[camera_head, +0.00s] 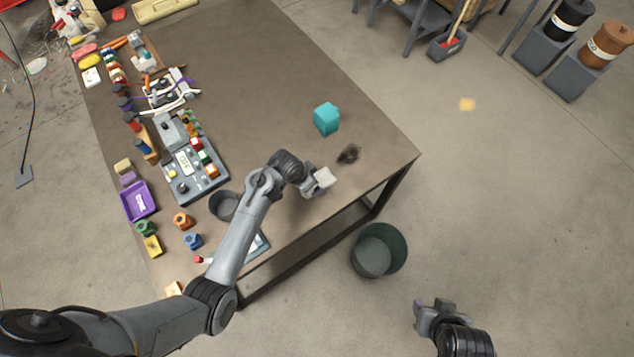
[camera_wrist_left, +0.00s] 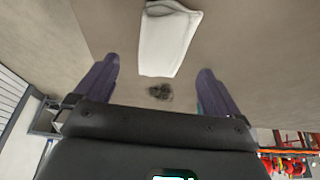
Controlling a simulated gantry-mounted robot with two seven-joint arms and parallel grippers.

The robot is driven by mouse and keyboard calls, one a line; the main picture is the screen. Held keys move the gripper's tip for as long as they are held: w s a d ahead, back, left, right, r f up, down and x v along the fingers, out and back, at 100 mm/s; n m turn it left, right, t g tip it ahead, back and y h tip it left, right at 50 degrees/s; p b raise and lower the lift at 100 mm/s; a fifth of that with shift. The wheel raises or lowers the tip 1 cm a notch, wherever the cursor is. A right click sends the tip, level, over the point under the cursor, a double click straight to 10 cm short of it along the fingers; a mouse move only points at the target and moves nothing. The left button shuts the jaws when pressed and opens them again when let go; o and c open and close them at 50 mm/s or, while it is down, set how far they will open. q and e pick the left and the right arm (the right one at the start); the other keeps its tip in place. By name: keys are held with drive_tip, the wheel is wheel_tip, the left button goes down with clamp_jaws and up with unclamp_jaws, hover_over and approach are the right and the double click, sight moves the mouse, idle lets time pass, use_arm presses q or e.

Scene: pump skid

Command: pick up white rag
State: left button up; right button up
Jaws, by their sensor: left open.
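The white rag (camera_head: 325,176) lies on the brown workbench (camera_head: 330,60), near its right front edge, right at my left gripper (camera_head: 313,185). In the left wrist view the rag (camera_wrist_left: 168,38) is a folded white piece ahead of the two fingers, in line with the gap between them. The left gripper (camera_wrist_left: 158,66) is open, with nothing seen between its fingers. In the head view the gripper hides part of the rag's near side. My right gripper (camera_head: 438,308) is over the floor, right of the bench; its jaw gap is unclear.
A dark crumpled lump (camera_head: 348,154) lies close to the rag, with a teal cube (camera_head: 326,119) behind it. A grey control box (camera_head: 188,165), a purple tray (camera_head: 139,201) and small parts fill the bench's left side. A green bin (camera_head: 379,250) stands on the floor in front.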

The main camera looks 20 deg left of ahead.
use_arm(q)
drive_tip(key=shift+b+x, duration=0.45)
drive_tip(key=shift+x, duration=2.15)
drive_tip(key=shift+w+a, duration=0.1)
drive_tip(key=shift+c, duration=0.5)
drive_tip(key=c, duration=1)
drive_tip(key=shift+c, duration=0.2)
drive_tip(key=shift+r, duration=0.1)
drive_tip(key=shift+r, duration=0.4)
wheel_tip(320, 180, up, 3)
drive_tip(key=shift+r+p, duration=0.25)
drive_tip(key=shift+p, duration=0.05)
drive_tip(key=d+r, duration=0.6)
drive_tip(key=d, duration=0.5)
drive_tip(key=shift+s+d+r+b, duration=0.3)
drive_tip(key=shift+s+d+b, duration=0.05)
drive_tip(key=shift+b, duration=0.1)
